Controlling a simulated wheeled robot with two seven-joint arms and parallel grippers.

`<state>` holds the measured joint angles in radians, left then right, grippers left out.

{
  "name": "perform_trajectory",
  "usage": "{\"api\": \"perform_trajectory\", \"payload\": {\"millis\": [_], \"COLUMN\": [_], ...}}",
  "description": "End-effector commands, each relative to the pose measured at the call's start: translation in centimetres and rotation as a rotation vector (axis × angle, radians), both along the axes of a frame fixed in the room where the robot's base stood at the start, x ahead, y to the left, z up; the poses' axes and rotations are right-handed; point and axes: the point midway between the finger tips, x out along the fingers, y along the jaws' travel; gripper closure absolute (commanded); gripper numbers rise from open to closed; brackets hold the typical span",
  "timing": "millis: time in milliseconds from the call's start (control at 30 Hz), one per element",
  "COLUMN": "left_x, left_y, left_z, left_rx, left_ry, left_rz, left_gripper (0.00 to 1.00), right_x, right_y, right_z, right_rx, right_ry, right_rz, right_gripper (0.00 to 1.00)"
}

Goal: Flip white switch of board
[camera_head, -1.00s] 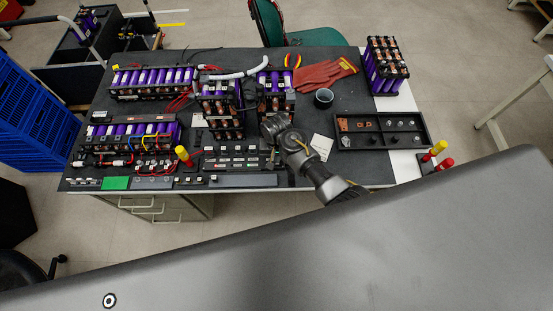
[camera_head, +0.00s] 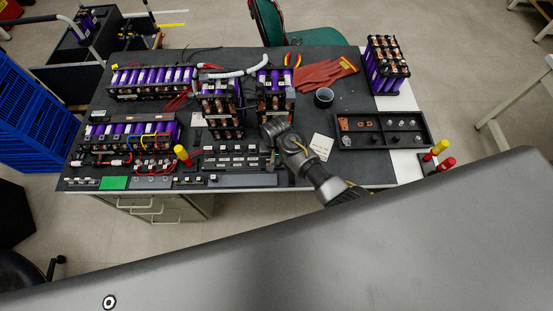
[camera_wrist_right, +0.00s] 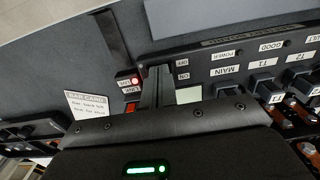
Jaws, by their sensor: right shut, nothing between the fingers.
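The board (camera_head: 232,163) is a dark panel with white labels near the front of the table. In the right wrist view it (camera_wrist_right: 228,56) shows labels reading MAIN, POWER and GOOD, plus small ON and OFF style labels. My right gripper (camera_wrist_right: 157,84) is shut and empty, its fingers pointing at the board's edge beside those small labels. A white patch (camera_wrist_right: 188,95) lies just right of the fingers; I cannot tell whether it is the white switch or a label. In the head view my right gripper (camera_head: 272,160) is at the board's right end. My left gripper is not in view.
A lit red lamp (camera_wrist_right: 135,81) sits left of the fingers. Purple battery packs (camera_head: 220,105) stand behind the board. A white card (camera_head: 321,146) and a black parts tray (camera_head: 380,144) lie to the right. Red gloves (camera_head: 325,73) and a dark cup (camera_head: 323,97) are farther back.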

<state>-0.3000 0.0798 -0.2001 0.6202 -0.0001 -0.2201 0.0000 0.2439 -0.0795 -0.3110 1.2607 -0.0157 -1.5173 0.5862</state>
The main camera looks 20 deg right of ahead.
Motion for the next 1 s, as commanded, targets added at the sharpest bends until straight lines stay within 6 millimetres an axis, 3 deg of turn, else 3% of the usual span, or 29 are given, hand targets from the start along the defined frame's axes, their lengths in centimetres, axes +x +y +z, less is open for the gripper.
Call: {"api": "perform_trajectory", "payload": {"millis": [167, 400, 800, 1000], "left_x": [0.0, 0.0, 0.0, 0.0], "left_y": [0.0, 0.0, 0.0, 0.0], "left_z": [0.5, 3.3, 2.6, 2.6], "left_rx": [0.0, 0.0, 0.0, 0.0], "left_ry": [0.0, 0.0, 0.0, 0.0], "left_rz": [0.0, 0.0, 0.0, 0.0], "left_gripper": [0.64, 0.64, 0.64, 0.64], "right_x": [0.0, 0.0, 0.0, 0.0], "right_y": [0.0, 0.0, 0.0, 0.0], "right_z": [0.4, 3.0, 6.3, 7.0], "right_rx": [0.0, 0.0, 0.0, 0.0], "right_ry": [-0.001, -0.001, -0.001, 0.0], "right_rz": [0.0, 0.0, -0.001, 0.0], "right_gripper": [1.0, 1.0, 1.0, 1.0]}}
